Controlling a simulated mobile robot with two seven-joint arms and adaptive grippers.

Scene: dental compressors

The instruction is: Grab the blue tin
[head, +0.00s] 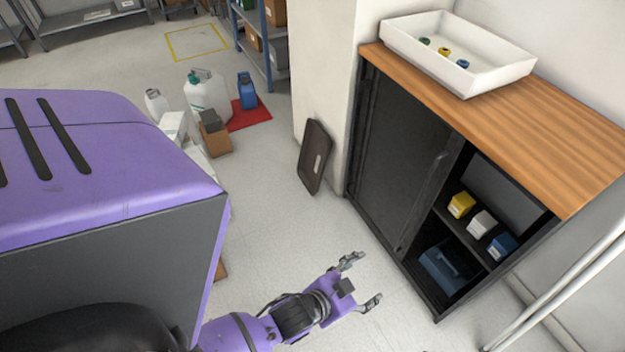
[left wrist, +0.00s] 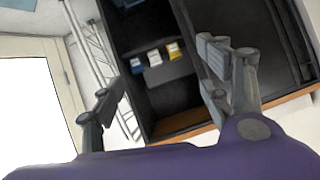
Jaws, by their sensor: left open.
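A small blue tin (head: 502,246) stands on the shelf inside the black cabinet (head: 405,155), at the right end of a row with a white tin (head: 481,223) and a yellow tin (head: 461,205). The blue tin also shows in the left wrist view (left wrist: 136,66), at the left of the row. My left gripper (head: 361,282) is open and empty, out in front of the cabinet and apart from the tins. Its two fingers frame the row in the left wrist view. My right gripper is not in view.
A sliding door covers the cabinet's left half; the right half is open. A blue toolbox (head: 447,267) sits below the shelf. A white tray (head: 460,55) rests on the wooden top (head: 560,135). White pipes (head: 560,290) stand at the right. A brown tray (head: 314,157) leans on the wall.

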